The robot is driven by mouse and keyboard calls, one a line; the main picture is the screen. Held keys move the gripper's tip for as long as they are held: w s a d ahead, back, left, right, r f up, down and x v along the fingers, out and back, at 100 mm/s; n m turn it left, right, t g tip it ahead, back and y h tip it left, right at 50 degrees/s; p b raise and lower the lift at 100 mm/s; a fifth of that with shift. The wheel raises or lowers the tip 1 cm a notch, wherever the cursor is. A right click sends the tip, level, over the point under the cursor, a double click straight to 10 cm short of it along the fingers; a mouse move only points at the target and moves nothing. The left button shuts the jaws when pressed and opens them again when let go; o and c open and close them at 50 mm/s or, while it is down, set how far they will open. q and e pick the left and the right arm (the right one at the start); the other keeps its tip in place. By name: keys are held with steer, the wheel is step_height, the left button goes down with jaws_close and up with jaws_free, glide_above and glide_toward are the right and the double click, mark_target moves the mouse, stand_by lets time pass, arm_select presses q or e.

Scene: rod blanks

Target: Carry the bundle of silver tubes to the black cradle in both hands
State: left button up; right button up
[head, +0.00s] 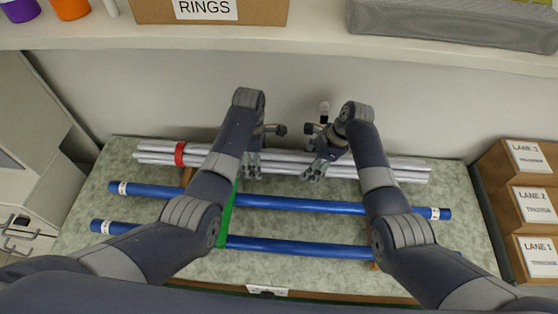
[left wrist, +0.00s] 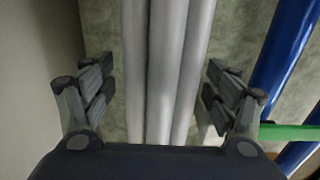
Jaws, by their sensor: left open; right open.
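The bundle of silver tubes (head: 400,170) lies along the back of the table, with a red band (head: 180,154) near its left end. My left gripper (head: 264,148) is over the bundle right of the band. In the left wrist view my left gripper (left wrist: 160,82) is open, its fingers on either side of the tubes (left wrist: 166,40), with gaps visible at both sides. My right gripper (head: 313,150) is open over the bundle, a short way right of the left one; its exact fit around the tubes is unclear. I cannot make out the black cradle.
Boxes with lane labels (head: 528,156) stand at the right. A shelf (head: 300,40) with a rings box (head: 255,12) and a grey bin (head: 450,25) overhangs the back.

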mark_target(310, 156)
steer(key=shift+s, duration=0.1)
arm_select(q)
steer(key=shift+c, duration=0.5)
arm_select(e)
steer(key=shift+c, duration=0.6)
arm_select(q)
steer(key=c, duration=0.9)
arm_select(e)
steer(key=c, duration=0.9)
arm_select(q)
steer(key=c, duration=0.6)
arm_select(e)
steer(key=shift+c, duration=0.6)
arm_select(q)
steer(key=shift+r, duration=0.15)
arm_select(e)
steer(key=shift+r, duration=0.2)
